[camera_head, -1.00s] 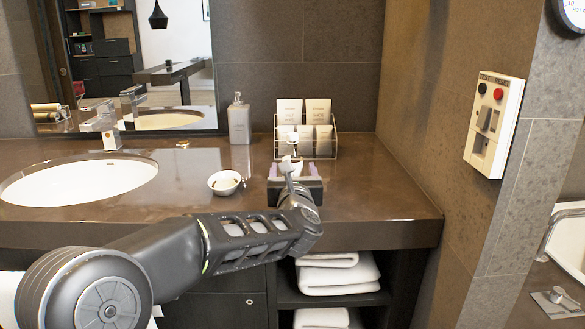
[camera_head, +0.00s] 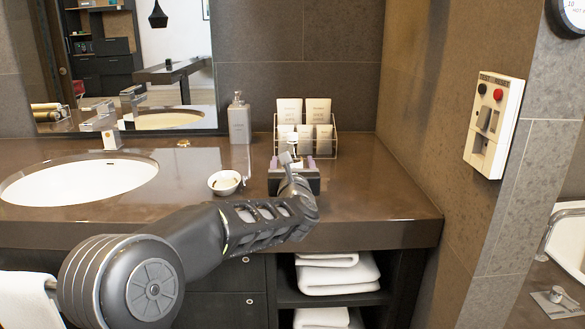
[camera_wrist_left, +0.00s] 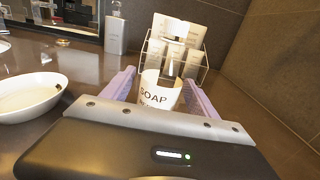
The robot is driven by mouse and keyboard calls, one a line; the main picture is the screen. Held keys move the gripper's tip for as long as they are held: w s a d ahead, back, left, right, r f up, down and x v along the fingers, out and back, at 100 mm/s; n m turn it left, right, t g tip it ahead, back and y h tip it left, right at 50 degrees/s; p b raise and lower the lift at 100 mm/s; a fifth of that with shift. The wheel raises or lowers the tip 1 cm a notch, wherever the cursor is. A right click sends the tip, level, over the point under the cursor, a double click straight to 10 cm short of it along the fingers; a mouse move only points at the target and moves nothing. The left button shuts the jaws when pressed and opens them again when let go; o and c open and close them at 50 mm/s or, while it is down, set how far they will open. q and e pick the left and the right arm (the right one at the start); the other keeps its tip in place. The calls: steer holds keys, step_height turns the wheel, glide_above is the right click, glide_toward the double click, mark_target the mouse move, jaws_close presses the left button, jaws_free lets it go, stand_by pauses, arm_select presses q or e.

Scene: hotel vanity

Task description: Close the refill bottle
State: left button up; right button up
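A white container lettered SOAP (camera_wrist_left: 160,92), which I take to be the refill bottle, stands on the counter between the two purple fingers of my left gripper (camera_wrist_left: 160,98) in the left wrist view. A narrow white part shows above its rim, but I cannot tell whether this belongs to it. The fingers are apart, one on each side, with a small gap visible at the left; contact at the right is unclear. In the head view my left gripper (camera_head: 293,170) is over the counter, and its wrist hides most of the container. My right gripper is not in view.
A wire rack (camera_head: 334,140) of packets stands behind the gripper. A grey pump dispenser (camera_head: 239,122) stands back left. A white bowl (camera_head: 224,188) is just left of the gripper, with the sink (camera_head: 80,183) farther left. The counter (camera_head: 375,190) is clear at right.

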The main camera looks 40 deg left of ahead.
mark_target(292, 133)
arm_select(q)
jaws_close()
stand_by(0.5)
steer(key=shift+r, duration=0.15)
step_height(292, 133, up, 10)
steer(key=p, duration=0.3)
stand_by(0.5)
steer(key=c, duration=0.5)
jaws_free()
steer(key=shift+c, duration=0.2)
jaws_close()
